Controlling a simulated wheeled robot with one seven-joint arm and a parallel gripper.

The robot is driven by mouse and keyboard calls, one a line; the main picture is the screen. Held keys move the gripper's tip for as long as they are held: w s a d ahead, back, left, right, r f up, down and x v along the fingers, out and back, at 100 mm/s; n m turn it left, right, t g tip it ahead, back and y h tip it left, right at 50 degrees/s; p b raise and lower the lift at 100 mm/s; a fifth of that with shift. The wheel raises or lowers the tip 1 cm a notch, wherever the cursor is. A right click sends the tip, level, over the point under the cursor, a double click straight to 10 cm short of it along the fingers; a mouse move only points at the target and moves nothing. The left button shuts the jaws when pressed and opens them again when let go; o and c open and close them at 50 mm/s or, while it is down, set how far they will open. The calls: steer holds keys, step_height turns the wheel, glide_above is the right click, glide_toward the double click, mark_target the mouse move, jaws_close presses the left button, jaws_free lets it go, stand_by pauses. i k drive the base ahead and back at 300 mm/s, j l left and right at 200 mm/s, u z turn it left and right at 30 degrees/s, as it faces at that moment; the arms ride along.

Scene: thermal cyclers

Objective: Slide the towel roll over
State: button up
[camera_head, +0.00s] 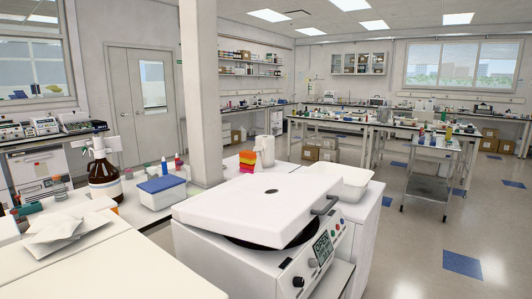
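A white upright object (265,150) stands on the bench behind the large white machine. It looks like the towel roll, but it is too small to be sure. My gripper is not in view.
The white machine (215,258) in front has its lid (250,202) tilted up. A white tub (352,184), a blue-lidded box (162,191) and a brown bottle (103,172) stand around it. A pillar (201,90) rises behind. Open floor (430,250) lies to the right.

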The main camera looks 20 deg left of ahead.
mark_target(268, 141)
steer(key=i+l+z, duration=0.15)
steer(key=i, duration=0.35)
steer(key=i+l+z, duration=0.15)
steer(key=i+l, duration=0.15)
steer(key=i, duration=0.2)
steer(key=i+l+z, duration=0.15)
steer(key=i, duration=2.15)
steer(key=i+l, duration=0.1)
steer(key=i, duration=1.7)
steer(key=i+u, duration=0.25)
steer(key=i, duration=0.65)
steer(key=i+u, duration=0.3)
steer(key=i, duration=0.6)
steer(key=i+u, duration=0.9)
steer(key=i+l+u, duration=0.2)
steer(key=u, duration=0.25)
steer(key=i+j+u, duration=0.2)
steer(key=i+u, duration=0.55)
steer(key=i, duration=0.2)
steer(key=i+l+u, duration=0.1)
steer(key=i+u, duration=0.65)
steer(key=i, duration=0.2)
steer(key=i+l+u, duration=0.25)
steer(key=i+u, duration=0.15)
steer(key=i, duration=0.2)
